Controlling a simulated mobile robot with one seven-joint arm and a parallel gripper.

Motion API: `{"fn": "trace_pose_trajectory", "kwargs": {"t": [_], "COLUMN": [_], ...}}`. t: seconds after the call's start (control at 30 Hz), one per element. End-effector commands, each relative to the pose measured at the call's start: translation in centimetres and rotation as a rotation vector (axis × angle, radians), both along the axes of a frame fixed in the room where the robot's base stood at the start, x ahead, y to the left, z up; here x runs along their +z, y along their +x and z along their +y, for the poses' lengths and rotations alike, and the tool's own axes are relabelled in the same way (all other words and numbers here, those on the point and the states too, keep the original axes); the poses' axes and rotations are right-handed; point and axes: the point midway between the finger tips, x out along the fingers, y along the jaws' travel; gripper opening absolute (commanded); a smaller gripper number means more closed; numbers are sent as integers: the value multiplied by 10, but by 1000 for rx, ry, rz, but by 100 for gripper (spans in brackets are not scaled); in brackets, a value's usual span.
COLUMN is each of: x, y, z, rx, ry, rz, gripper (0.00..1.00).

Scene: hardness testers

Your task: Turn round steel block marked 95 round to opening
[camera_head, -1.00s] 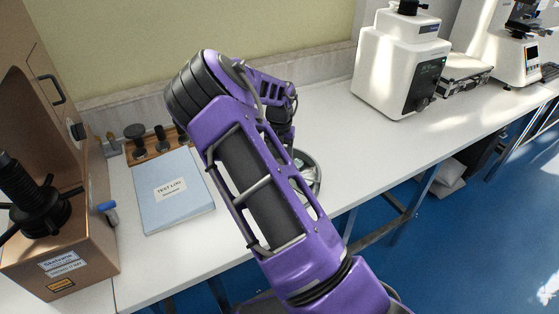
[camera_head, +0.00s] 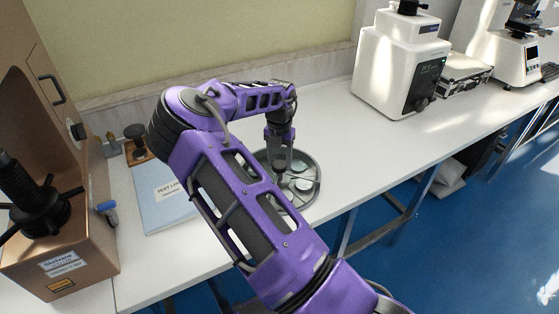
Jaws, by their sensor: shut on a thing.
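My gripper (camera_head: 281,168) points down over the round grey tray (camera_head: 316,190) on the white bench. It is shut on a small round steel block, mostly hidden by the fingers and my arm; no 95 mark can be read from here. Several pale round blocks lie in the tray, one of them a disc (camera_head: 304,184) right of the gripper. My arm covers the tray's left part. I cannot make out an opening in the tray.
A blue test log (camera_head: 160,200) lies left, partly behind my arm. A brown tester housing (camera_head: 85,240) with a black spindle (camera_head: 35,200) stands at far left. A white tester (camera_head: 395,65) stands at back right. The bench right of the tray is clear.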

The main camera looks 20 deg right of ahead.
Motion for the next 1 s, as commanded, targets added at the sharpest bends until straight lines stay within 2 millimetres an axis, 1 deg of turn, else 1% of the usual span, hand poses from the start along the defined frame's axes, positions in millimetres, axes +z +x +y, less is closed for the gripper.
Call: {"fn": "trace_pose_trajectory", "kwargs": {"t": [0.13, 0.17, 0.3, 0.33, 0.6, 0.73, 0.87, 1.0], "x": [1, 1, 0, 0, 0, 8, 30, 64], "y": [0, 0, 0, 0, 0, 0, 1, 1], "z": [0, 0, 0, 0, 0, 0, 1, 1], "rx": [1, 1, 1, 1, 1, 1, 2, 3], "ry": [1, 1, 1, 1, 0, -1, 0, -2], "rz": [-1, -1, -1, -1, 0, -1, -2, -4], "gripper": [0, 60, 85, 88, 88, 88, 88, 88]}}
